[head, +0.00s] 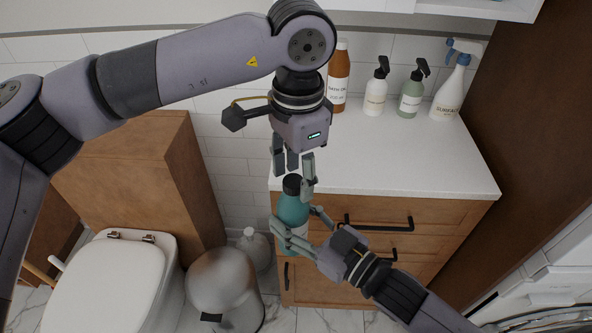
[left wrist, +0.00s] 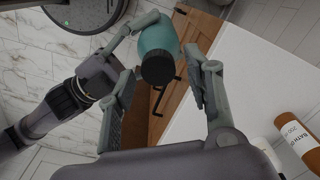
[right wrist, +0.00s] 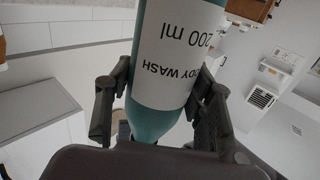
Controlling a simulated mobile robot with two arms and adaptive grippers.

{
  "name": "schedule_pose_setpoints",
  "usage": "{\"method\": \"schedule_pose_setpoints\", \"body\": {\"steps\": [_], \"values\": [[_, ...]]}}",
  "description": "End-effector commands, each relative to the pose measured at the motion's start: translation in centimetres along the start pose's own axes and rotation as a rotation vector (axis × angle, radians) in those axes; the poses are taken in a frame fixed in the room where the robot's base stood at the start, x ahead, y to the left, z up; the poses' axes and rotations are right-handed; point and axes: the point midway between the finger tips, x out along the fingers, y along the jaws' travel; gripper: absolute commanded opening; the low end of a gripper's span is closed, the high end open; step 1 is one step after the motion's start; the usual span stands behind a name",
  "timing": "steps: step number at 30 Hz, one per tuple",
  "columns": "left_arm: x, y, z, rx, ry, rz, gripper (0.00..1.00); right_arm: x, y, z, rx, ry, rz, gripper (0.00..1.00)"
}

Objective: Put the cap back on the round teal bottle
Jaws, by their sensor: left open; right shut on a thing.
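The round teal bottle (head: 293,210) is upright in front of the counter's left edge, held off any surface. Its white "body wash 200 ml" label faces the right wrist view (right wrist: 172,62). My right gripper (head: 301,226) is shut on the bottle's body from the lower right. The black cap (head: 292,182) sits on top of the bottle; in the left wrist view the cap (left wrist: 158,69) covers the neck. I cannot tell how tightly it is seated. My left gripper (head: 293,174) points down from above, open, with its fingers on either side of the cap, apparently not gripping it.
The white counter (head: 420,165) is mostly clear. An amber bottle (head: 338,82), two pump bottles (head: 375,92) (head: 411,97) and a spray bottle (head: 449,95) stand at its back. Drawers with black handles (head: 378,223) lie close behind the held bottle. A toilet (head: 105,285) and bin (head: 222,290) are lower left.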

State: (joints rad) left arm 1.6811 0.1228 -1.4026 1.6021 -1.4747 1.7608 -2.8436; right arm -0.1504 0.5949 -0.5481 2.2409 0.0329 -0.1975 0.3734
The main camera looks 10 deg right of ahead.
Motion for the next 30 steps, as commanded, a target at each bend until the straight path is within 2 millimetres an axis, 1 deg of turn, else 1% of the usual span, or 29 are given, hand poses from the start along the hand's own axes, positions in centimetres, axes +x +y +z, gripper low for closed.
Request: {"method": "schedule_pose_setpoints", "body": {"steps": [5,12,15,21,23,25,28,30], "values": [[-0.6,0.0,0.0,0.0,0.001,-0.001,0.47,0.0,0.0,-0.2,-0.001,0.005,-0.001,0.0],[-3.7,0.0,-0.1,0.0,0.002,-0.001,0.47,0.0,0.0,-0.2,-0.001,0.005,-0.001,0.0],[-4.5,0.0,0.0,0.0,0.001,0.0,0.47,0.0,0.0,-0.2,-0.001,0.005,-0.001,0.0],[-4.5,0.0,0.0,0.0,0.0,0.001,0.47,0.0,0.0,-0.2,-0.001,0.005,-0.001,0.0],[-4.5,0.0,0.0,0.0,0.0,0.001,0.44,0.0,0.0,-0.2,-0.001,0.005,-0.001,0.0],[-4.5,0.0,0.0,-0.011,0.0,0.0,0.44,0.0,0.0,-0.2,-0.001,0.005,-0.001,0.0],[-4.6,0.0,0.0,-0.067,0.0,0.0,0.44,0.0,0.0,-0.2,-0.001,0.005,-0.001,0.0],[-4.6,0.0,0.0,-0.146,0.0,0.0,0.44,0.0,0.0,-0.2,-0.001,0.005,-0.001,0.0]]}}
